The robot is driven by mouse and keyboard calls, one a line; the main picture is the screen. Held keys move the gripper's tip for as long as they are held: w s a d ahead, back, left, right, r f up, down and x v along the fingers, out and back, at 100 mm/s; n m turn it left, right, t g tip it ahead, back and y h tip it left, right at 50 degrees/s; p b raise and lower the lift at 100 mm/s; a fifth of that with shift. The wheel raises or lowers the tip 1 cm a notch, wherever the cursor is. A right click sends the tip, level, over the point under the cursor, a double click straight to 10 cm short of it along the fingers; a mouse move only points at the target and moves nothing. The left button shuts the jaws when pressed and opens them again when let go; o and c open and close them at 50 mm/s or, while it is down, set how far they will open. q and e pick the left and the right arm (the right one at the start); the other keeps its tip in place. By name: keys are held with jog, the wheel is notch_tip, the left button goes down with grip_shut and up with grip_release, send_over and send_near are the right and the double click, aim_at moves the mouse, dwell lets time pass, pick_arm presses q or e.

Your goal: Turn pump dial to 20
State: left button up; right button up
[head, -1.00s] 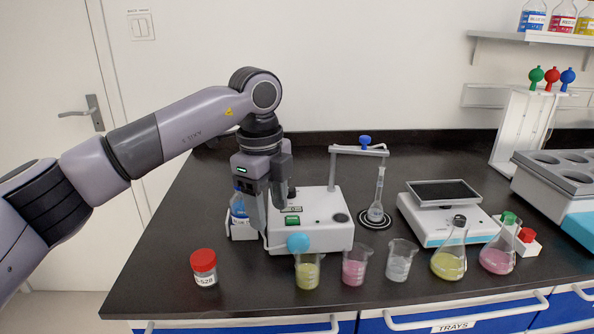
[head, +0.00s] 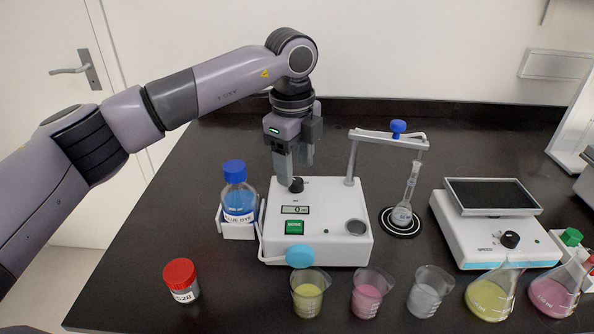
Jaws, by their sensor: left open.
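The pump is a white box (head: 335,235) in the middle of the bench in the head view. It has a small display (head: 295,210), a green button (head: 294,228) and a black dial (head: 296,186) near its back left. My left gripper (head: 297,178) points down at the dial, open, with one finger at its left and the other behind it to the right. I cannot tell whether the fingers touch the dial. The display reading is too small to read surely. My right gripper is not in view.
A blue dye bottle (head: 238,200) stands left of the pump. A clamp stand (head: 388,138) with a flask (head: 402,214) is at its right. Several beakers, including a yellow one (head: 308,297), line the front. A red-capped jar (head: 181,282) stands front left. A balance (head: 490,225) is right.

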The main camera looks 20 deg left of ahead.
aim_at(296, 181)
pick_arm(q)
jog(key=shift+w+f, duration=0.1)
jog(key=shift+f, duration=1.45)
grip_shut()
